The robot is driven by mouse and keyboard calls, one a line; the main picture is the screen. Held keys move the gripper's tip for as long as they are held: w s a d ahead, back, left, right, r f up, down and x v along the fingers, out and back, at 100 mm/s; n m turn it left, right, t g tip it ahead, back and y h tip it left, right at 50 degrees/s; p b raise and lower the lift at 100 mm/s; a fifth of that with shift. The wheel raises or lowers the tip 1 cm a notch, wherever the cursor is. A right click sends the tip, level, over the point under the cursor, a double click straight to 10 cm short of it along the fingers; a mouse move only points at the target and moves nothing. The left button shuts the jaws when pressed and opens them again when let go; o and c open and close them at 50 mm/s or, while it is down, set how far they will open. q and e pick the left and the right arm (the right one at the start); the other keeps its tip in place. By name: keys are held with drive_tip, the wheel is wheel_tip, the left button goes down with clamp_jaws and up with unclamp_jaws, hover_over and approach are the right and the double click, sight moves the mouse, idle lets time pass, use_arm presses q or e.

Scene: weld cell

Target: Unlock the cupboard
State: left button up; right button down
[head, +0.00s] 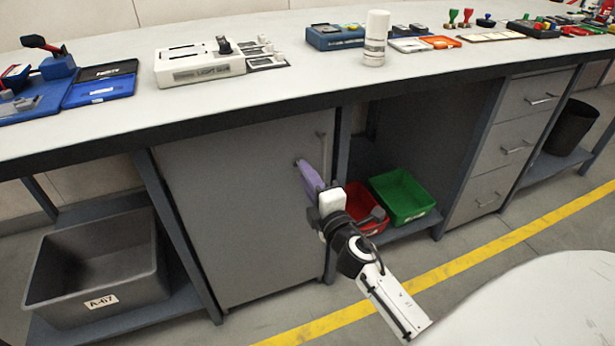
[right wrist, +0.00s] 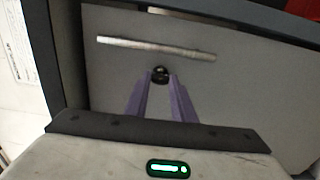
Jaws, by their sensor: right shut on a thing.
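The cupboard (head: 245,215) is a grey unit under the workbench, and its door is shut. A silver bar handle (right wrist: 155,47) runs across the door in the right wrist view; it also shows near the door's upper right edge in the head view (head: 321,148). My right gripper (head: 299,164) has purple fingers and is at the door, close to the handle. In the right wrist view its fingertips (right wrist: 160,80) are shut on a small dark round piece (right wrist: 160,72) at the door face. Whether this is a key or the lock itself cannot be told. My left gripper is not in view.
Right of the cupboard, a red bin (head: 368,198) and a green bin (head: 402,196) sit on a low shelf. A drawer unit (head: 500,150) stands further right. A grey crate (head: 95,265) is at the lower left. The benchtop (head: 300,75) above holds several tools.

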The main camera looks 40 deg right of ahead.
drive_tip(key=c, duration=1.5)
unclamp_jaws()
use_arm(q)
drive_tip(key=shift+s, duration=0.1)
use_arm(e)
drive_tip(key=shift+s, duration=0.1)
use_arm(q)
drive_tip(key=shift+b, duration=0.45)
use_arm(e)
drive_tip(key=v, duration=1)
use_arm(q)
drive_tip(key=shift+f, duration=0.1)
